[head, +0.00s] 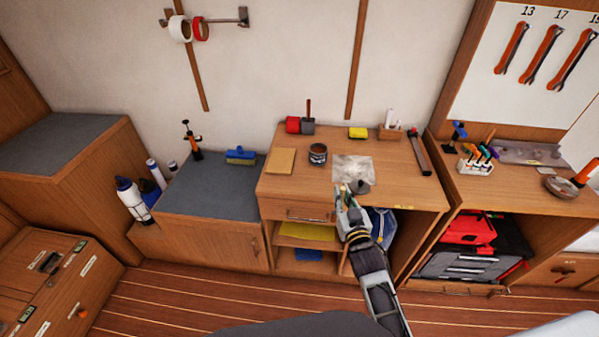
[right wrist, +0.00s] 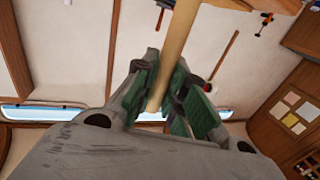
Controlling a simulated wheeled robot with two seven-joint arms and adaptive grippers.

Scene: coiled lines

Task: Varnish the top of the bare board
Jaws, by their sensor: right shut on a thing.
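A pale tan board (head: 280,161) lies flat on the left part of the wooden bench top. A dark tin with a pale label (head: 318,154) stands to its right. My right gripper (head: 347,203) is at the bench's front edge, right of the board and tin. In the right wrist view its green pads are shut on a pale wooden handle (right wrist: 174,55). A dark grey rounded thing (head: 359,186) shows just beyond the gripper in the head view; I cannot tell whether it belongs to the handle. The left gripper is out of view.
A crinkled whitish sheet (head: 352,167) lies beyond the gripper. Along the back stand a red block (head: 292,125), a grey block with an upright handle (head: 308,126) and a yellow sponge (head: 357,132). A dark long tool (head: 419,154) lies at right. The bench front-left is clear.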

